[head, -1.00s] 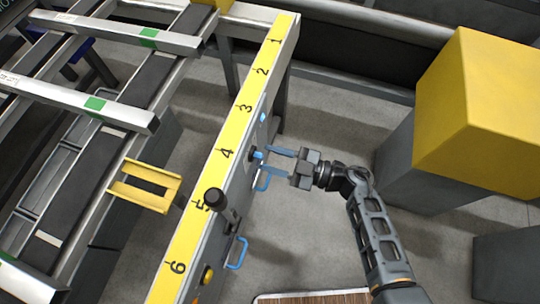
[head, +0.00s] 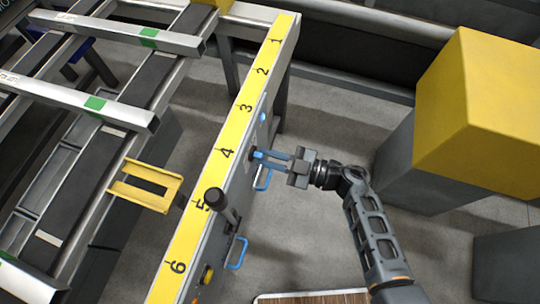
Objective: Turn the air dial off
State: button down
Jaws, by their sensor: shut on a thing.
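The air dial (head: 256,154) is a small blue and dark knob on the side face of the table's panel, beside the number 4. My gripper (head: 264,158) comes at it from the right, with its blue fingers closed together on the dial. The fingers hide much of the dial, so I cannot tell which way it points.
The yellow numbered strip (head: 222,158) runs along the table edge. A black-knobbed lever (head: 216,200) stands near number 5. Blue handles (head: 237,254) stick out from the panel. A yellow box on a grey block (head: 480,110) stands at the right.

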jog(key=shift+n, duration=0.4)
jog(key=shift+n+b, duration=1.25)
jog(key=shift+n, duration=2.15)
jog(key=c, duration=1.1)
grip_release()
jog(key=v, duration=0.7)
jog(key=shift+d, duration=0.4)
jog(key=shift+s, duration=0.1)
